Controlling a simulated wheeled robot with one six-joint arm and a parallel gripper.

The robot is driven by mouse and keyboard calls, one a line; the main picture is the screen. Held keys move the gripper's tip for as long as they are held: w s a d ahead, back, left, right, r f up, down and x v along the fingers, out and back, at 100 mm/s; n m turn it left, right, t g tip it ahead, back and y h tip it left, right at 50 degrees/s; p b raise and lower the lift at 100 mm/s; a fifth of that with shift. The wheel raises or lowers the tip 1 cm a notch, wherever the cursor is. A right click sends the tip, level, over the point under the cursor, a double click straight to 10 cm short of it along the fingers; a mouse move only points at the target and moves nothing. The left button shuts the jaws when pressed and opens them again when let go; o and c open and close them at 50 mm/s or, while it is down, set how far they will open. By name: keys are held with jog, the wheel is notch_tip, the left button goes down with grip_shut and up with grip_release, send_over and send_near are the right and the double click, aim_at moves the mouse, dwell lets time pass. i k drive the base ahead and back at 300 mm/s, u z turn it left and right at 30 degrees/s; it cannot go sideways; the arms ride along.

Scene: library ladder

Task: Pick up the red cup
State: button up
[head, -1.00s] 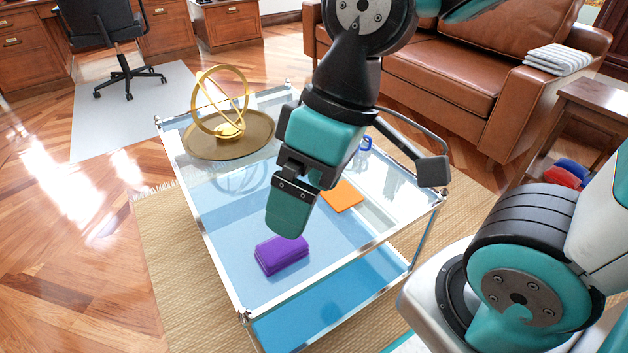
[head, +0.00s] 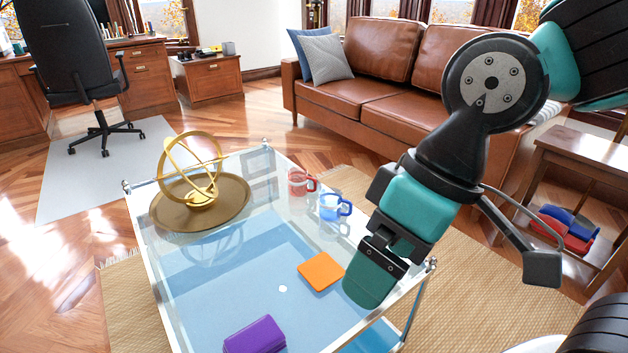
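The red cup (head: 298,183) is a see-through red mug standing upright on the glass-topped table (head: 157,275), near its far right edge. Its handle points right. A blue see-through cup (head: 331,207) stands close by, nearer to me and to the right. My gripper (head: 368,285) hangs over the table's right side, pointing down, to the right of and nearer than both cups. It touches neither cup. Its fingers are seen from the side and overlap, so the gap between them is hidden.
A gold armillary ornament (head: 203,195) stands on a round brown tray (head: 165,220) at the table's far left. An orange square (head: 321,271) and a purple block (head: 255,337) lie on the near part. A brown sofa (head: 375,95) stands behind. The table's middle is clear.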

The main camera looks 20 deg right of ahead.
aim_at(302, 184)
jog(key=u, duration=3.55)
jog(key=k, duration=1.9)
jog(key=z, duration=2.1)
jog(key=i, duration=0.5)
